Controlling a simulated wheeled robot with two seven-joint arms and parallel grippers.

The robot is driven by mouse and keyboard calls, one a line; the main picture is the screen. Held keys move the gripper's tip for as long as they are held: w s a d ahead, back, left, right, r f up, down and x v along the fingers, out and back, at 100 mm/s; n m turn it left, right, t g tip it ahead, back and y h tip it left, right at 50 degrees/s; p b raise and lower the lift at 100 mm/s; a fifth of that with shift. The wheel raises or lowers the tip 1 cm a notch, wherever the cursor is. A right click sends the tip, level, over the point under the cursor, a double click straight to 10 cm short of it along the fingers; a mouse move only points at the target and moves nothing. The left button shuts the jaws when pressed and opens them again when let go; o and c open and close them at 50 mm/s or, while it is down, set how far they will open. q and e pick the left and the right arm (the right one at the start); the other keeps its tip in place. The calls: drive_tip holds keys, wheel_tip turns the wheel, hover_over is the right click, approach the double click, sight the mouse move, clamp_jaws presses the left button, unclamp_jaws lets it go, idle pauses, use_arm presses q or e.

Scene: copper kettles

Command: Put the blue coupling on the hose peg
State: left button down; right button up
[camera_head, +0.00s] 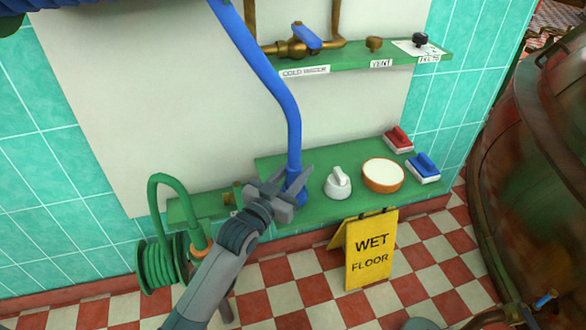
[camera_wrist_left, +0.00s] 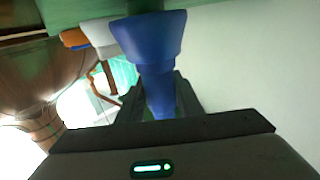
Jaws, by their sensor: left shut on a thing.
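The blue coupling (camera_head: 293,197) is at the lower end of a blue hose (camera_head: 283,100) that hangs from above. My left gripper (camera_head: 289,188) is shut on it, over the left part of the green shelf (camera_head: 318,211). In the left wrist view the coupling (camera_wrist_left: 150,40) shows between the fingers, its wide end at the top of the picture. I cannot tell if it touches the shelf. A small brass fitting (camera_head: 231,197) shows on the green board behind my gripper; I cannot tell if it is the hose peg. My right gripper is not in view.
A white scoop-like thing (camera_head: 338,184), a round orange-rimmed tub (camera_head: 383,176) and red (camera_head: 398,138) and blue (camera_head: 423,167) brushes stand right on the shelf. A yellow wet-floor sign (camera_head: 370,255) is in front. A green hose reel (camera_head: 160,265) is left; a copper kettle (camera_head: 535,160) is right.

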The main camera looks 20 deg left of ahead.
use_arm(q)
drive_tip(key=shift+w+f, duration=0.1)
drive_tip(key=shift+f, duration=0.05)
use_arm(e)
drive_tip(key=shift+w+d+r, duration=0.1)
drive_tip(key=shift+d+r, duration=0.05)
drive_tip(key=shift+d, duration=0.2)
use_arm(q)
drive_tip(key=shift+f, duration=0.3)
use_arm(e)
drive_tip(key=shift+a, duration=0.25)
use_arm(q)
drive_tip(key=shift+f, duration=0.25)
drive_tip(key=c, duration=1.2)
unclamp_jaws()
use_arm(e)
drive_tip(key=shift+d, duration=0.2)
use_arm(q)
drive_tip(key=shift+f, duration=0.1)
